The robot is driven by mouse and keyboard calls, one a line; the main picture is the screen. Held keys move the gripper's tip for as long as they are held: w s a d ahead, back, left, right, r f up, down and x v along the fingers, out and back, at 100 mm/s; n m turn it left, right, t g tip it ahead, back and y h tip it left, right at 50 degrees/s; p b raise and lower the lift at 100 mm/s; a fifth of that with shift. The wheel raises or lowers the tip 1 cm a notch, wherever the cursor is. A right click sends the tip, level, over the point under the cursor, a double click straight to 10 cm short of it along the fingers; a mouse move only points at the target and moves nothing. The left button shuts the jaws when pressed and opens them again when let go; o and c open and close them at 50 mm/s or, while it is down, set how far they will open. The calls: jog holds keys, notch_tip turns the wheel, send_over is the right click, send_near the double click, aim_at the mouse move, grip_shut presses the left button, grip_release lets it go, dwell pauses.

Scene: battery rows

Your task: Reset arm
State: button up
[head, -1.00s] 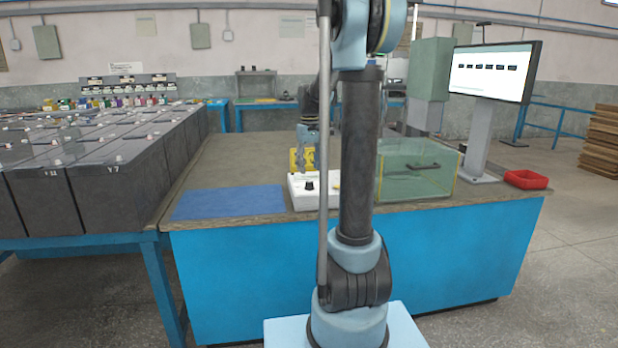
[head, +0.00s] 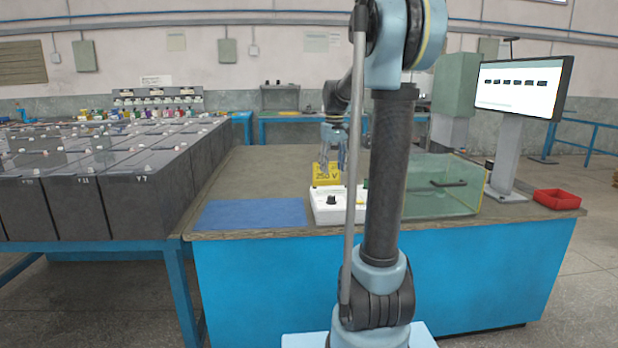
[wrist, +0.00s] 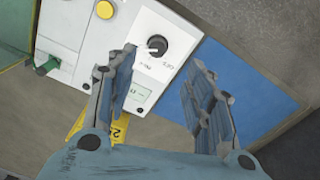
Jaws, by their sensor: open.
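My gripper (head: 333,160) hangs above the bench, pointing down, close to a yellow block marked 250 V (head: 326,174) and a white control box (head: 335,204). In the wrist view my gripper (wrist: 165,82) has its two fingers spread wide with nothing between them. Under it show the white box (wrist: 98,25), with a black knob, a yellow button and a green switch, and a strip of the yellow block (wrist: 122,128). My own arm column hides part of the bench.
A blue mat (head: 250,213) lies left of the box. A clear green-tinted case (head: 440,192) stands on the right, with a monitor (head: 516,88) and a red tray (head: 557,200) beyond. Battery rows (head: 95,210) stand on the left.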

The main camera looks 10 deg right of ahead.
jog(key=s+f+m+t, duration=0.1)
jog(key=s+f, duration=0.2)
jog(key=s, duration=0.7)
jog(key=s+f+m, duration=0.1)
jog(key=s+f, duration=0.2)
jog(key=s, duration=0.8)
jog(key=s+f+m+t, duration=0.1)
jog(key=s+f, duration=1.1)
jog(key=s, duration=0.1)
jog(key=shift+f, duration=0.35)
jog(key=shift+w+f, duration=0.2)
jog(key=shift+w, duration=0.3)
